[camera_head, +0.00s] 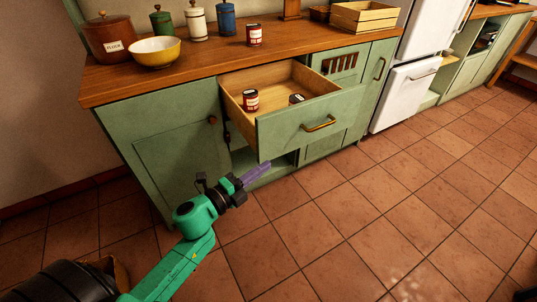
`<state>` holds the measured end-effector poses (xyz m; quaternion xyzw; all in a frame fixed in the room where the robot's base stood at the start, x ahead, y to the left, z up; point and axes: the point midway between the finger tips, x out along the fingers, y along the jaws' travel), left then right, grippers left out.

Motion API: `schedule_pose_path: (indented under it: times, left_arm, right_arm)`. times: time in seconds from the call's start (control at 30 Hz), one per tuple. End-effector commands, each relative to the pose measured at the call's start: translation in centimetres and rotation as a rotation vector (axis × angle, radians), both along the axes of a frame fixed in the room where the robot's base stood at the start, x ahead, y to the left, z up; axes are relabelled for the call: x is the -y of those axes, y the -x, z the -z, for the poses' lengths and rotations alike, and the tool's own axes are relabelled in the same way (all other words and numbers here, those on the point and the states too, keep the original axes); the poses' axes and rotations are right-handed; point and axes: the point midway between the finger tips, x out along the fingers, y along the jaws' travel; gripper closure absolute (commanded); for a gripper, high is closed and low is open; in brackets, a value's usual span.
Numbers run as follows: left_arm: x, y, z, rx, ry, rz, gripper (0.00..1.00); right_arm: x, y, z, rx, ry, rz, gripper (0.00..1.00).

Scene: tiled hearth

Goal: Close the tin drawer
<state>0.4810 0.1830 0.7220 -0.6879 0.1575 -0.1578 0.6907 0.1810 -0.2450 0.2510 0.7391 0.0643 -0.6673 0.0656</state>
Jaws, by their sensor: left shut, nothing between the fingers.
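The tin drawer (309,122) in the green cabinet is pulled well open. Its front is green with a brass handle (319,124), and its inside is bare wood. A red tin (251,100) stands inside near the left wall. My left gripper (258,175) is shut and empty. In the picture it is below and left of the drawer front, apart from the handle. My right gripper is not in view.
The wooden counter (190,76) holds a flour canister (109,38), a yellow bowl (154,52), several smaller canisters, another red tin (254,35) and a wooden crate (364,16). A white fridge (404,92) stands right of the cabinet. The tiled floor (400,210) in front is clear.

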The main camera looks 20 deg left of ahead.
Motion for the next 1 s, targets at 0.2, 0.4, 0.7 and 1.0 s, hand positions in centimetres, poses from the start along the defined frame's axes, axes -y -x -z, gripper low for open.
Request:
schedule_pose_path:
  times: [0.2,0.4,0.7,1.0]
  left_arm:
    - [2.1,-4.5,-0.2,0.001,0.002,-0.001,1.00]
    - [1.7,-7.7,0.1,-0.002,-0.001,-0.005,1.00]
    - [0.0,-9.1,0.1,-0.003,0.004,-0.002,1.00]
    - [-0.1,-9.1,0.1,-0.003,0.003,-0.002,1.00]
  right_arm:
    - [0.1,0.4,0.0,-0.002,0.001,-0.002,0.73]
    - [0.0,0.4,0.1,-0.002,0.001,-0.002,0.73]
    - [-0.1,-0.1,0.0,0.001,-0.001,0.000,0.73]
    - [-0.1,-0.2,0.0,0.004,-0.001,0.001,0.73]
